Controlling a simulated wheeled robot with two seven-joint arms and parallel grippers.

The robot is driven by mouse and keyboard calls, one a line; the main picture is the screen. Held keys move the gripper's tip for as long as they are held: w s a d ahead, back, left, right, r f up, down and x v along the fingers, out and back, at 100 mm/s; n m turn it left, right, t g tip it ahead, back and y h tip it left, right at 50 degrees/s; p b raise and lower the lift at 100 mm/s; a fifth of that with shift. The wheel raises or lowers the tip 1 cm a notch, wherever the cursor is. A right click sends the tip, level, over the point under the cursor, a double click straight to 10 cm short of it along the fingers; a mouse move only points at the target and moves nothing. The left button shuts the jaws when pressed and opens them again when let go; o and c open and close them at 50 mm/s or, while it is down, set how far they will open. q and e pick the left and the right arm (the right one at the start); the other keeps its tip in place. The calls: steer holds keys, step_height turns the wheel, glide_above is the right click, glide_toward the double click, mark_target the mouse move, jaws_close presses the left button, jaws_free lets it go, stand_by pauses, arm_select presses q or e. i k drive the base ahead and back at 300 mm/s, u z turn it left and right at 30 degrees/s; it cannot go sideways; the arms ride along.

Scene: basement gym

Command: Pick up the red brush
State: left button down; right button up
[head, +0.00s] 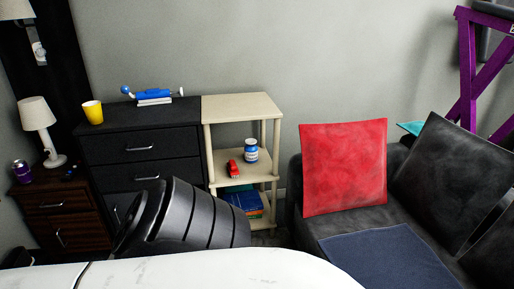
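A small red object (234,168), which looks like the red brush, lies on the middle shelf of the beige shelf unit (243,108). It is too small to make out its bristles or handle clearly. A blue and white jar (251,151) stands just behind and to the right of it. Neither of my grippers shows in the head view, and nothing is seen touching the red object.
A black dresser (140,146) with a yellow cup (92,112) and a blue item (154,95) adjoins the shelf unit on the left. A dark sofa (340,222) with a red cushion (344,166) stands on the right. Blue books (242,202) lie on the lower shelf.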

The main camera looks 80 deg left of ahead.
mark_target(233, 172)
steer(key=u, duration=2.75)
